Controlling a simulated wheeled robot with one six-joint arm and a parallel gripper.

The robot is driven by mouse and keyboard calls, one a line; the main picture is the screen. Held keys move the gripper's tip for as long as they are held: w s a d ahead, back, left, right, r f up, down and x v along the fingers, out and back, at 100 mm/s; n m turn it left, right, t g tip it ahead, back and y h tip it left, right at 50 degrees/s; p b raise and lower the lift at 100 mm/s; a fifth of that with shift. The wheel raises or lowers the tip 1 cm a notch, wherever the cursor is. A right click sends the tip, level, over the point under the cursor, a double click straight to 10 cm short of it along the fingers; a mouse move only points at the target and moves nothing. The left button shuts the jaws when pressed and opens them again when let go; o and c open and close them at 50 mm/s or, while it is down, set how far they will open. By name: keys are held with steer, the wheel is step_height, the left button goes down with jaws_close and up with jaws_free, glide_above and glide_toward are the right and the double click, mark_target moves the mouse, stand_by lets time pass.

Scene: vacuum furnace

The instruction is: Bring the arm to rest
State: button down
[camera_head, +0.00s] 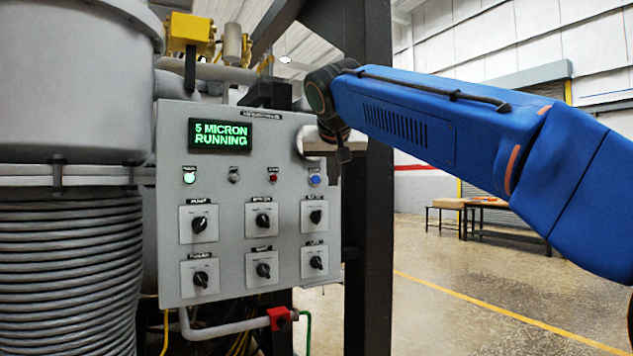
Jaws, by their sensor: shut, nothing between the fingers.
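My blue arm reaches in from the right side of the head view, and its wrist bends down near the right edge of a grey control panel (230,270). My gripper (341,160) is shut and empty, pointing down beside the panel's upper right part. It is close to the blue button (314,180) and above the upper right knob (315,216); I cannot tell if it touches the panel. The panel's display (220,135) reads "5 MICRON RUNNING" in green. A green lamp (189,177) is lit at the left of the button row.
A large grey furnace vessel (70,80) with a ribbed lower part stands at the left. A dark steel post (368,240) rises behind the panel. A red valve handle (280,318) is on a pipe below. A bench (480,212) stands far right; the floor there is open.

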steer(key=shift+d, duration=0.1)
steer(key=s+d+f+g+h, duration=0.1)
steer(key=s+d+f+g, duration=0.1)
steer(key=s+d+f, duration=0.7)
steer(key=s+d+f+g, duration=0.1)
steer(key=s+d+f, duration=0.4)
steer(key=d+f, duration=0.75)
steer(key=s+d+f+g, duration=0.1)
steer(key=s+d+f, duration=0.2)
steer(key=s+f, duration=0.5)
steer(key=s+d+f+g, duration=0.1)
steer(key=s+d+f, duration=0.3)
steer(key=s+f, duration=0.3)
steer(key=s+d+f+g, duration=0.1)
steer(key=s+d+f, duration=0.2)
steer(key=s+f, duration=0.5)
step_height(320, 180, down, 6)
steer(key=shift+s+d+r+m, duration=0.15)
steer(key=shift+s+r+m, duration=0.15)
steer(key=shift+m, duration=0.1)
